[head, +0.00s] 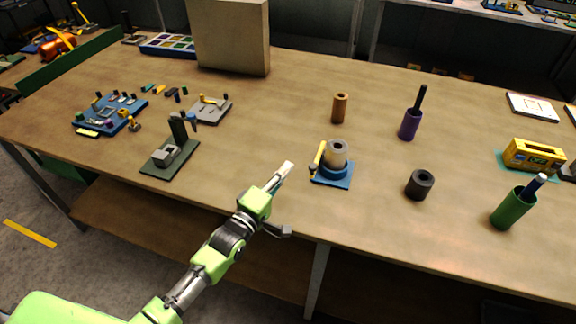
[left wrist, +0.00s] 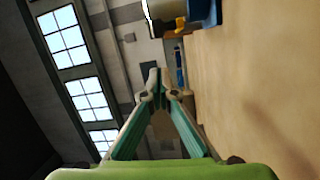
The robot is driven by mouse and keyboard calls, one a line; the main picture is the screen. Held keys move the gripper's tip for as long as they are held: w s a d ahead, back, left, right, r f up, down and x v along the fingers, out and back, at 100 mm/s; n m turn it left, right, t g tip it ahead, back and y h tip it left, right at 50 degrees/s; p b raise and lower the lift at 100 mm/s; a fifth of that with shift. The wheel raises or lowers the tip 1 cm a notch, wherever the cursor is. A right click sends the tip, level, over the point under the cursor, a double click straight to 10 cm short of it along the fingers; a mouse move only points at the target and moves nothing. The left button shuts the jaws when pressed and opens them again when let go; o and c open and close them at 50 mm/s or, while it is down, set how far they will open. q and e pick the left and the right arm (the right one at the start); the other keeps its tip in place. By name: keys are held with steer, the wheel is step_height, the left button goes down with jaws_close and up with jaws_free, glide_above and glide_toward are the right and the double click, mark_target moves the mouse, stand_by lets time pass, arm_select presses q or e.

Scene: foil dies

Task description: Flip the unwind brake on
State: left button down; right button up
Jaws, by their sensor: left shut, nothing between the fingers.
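The unwind stand is a blue base (head: 333,178) with a pale hollow roll (head: 336,153) upright on it. A yellow lever (head: 319,154), which looks like the brake, stands slightly tilted at its left side. My left gripper (head: 288,167) is shut and empty, just left of the stand and apart from the lever. In the left wrist view, its fingertips (left wrist: 160,84) meet. That view also shows part of the blue base (left wrist: 205,12) and a yellow piece (left wrist: 181,23) at the top, cut off by the edge. My right gripper is not in view.
A dark green stand (head: 165,165) is left of my arm. A brown cylinder (head: 340,108) stands behind the unwind stand, a black hollow roll (head: 420,184) right of it. A purple holder (head: 410,124) and green cup (head: 511,208) are farther right. Bare tabletop lies around the left gripper.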

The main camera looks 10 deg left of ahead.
arm_select(q)
steer(key=s, duration=0.3)
steer(key=s+d+b, duration=0.1)
steer(key=s, duration=0.1)
steer(key=shift+s+d+f, duration=0.15)
steer(key=shift+s+d, duration=0.05)
steer(key=shift+s, duration=0.2)
steer(key=shift+s+a, duration=0.15)
steer(key=shift+s, duration=0.6)
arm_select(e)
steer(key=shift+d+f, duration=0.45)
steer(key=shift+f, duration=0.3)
